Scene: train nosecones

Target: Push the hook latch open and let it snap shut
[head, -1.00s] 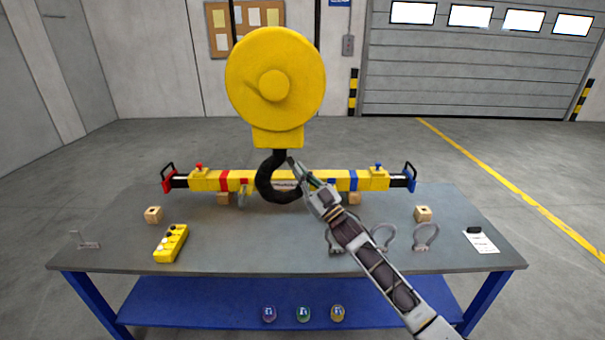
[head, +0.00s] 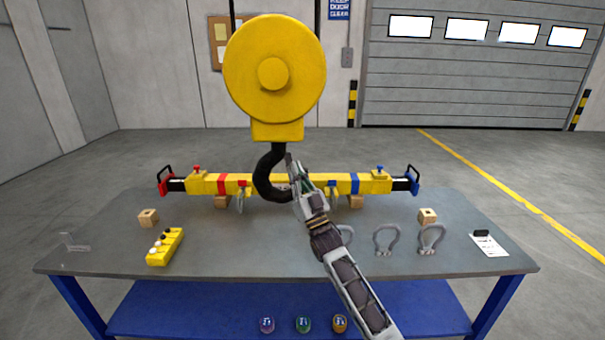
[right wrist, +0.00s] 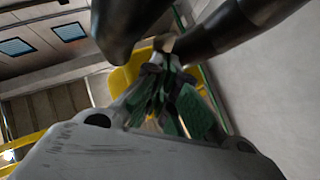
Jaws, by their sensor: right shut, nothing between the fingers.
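The black crane hook (head: 264,178) hangs below a round yellow block (head: 272,70) above the table. My right gripper (head: 291,165) is shut and empty, its tips at the open right side of the hook, close to the shank. The latch cannot be made out; my fingers cover the hook's mouth. In the right wrist view, the green-padded fingers (right wrist: 165,68) are together between two dark, rounded parts of the hook (right wrist: 225,30), with yellow behind. I cannot tell whether they touch the hook. My left gripper is not in view.
A yellow beam (head: 208,184) with red and blue bands lies on wooden blocks behind the hook. Grey shackles (head: 386,240) stand at the table's right. A yellow pendant control (head: 165,247) lies at the left. The table's (head: 200,258) front middle is clear.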

